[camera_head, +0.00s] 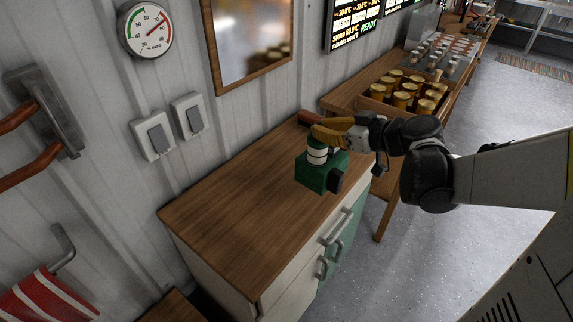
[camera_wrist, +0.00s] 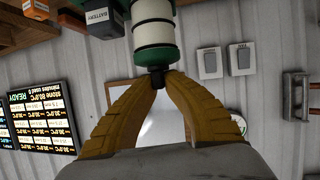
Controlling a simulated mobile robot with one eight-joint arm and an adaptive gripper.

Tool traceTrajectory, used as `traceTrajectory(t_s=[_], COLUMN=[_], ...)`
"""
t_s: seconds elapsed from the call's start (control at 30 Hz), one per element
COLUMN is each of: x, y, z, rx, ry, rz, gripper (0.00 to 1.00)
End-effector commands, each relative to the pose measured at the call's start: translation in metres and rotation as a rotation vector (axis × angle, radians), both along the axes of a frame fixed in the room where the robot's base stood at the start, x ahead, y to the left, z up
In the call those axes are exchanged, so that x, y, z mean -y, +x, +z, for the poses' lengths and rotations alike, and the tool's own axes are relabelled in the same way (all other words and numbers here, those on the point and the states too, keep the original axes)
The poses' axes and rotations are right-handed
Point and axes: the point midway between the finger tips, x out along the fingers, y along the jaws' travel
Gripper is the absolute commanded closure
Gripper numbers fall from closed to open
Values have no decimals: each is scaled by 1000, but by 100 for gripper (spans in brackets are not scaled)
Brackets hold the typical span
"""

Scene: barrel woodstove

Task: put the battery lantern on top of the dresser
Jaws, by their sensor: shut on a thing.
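The battery lantern has a green boxy base (camera_head: 314,175), a white cylindrical middle and a dark part on its side. Its white middle also shows in the wrist view (camera_wrist: 154,32). My gripper (camera_head: 318,133) is shut on the lantern's top; in the wrist view its yellow fingers (camera_wrist: 160,78) meet at the small black top piece. The lantern looks upright over the right end of the wooden dresser top (camera_head: 235,200). I cannot tell whether its base touches the wood. The dresser has pale and green fronts with metal handles.
A dark reddish-brown object (camera_head: 309,118) lies at the dresser's back right. A table with a crate of golden cans (camera_head: 405,92) stands beyond. A framed mirror (camera_head: 250,45) and switches (camera_head: 152,137) are on the wall. The dresser's left and middle are clear.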

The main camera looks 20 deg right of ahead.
Motion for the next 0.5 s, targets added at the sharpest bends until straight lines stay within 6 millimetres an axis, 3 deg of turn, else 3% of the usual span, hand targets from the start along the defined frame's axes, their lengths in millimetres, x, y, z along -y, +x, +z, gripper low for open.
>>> traceTrajectory(t_s=[0.27, 0.5], x=[16, -6], y=[-5, 16], z=[21, 2], rx=[2, 2], ry=[1, 0], rz=[58, 67], gripper=[100, 100])
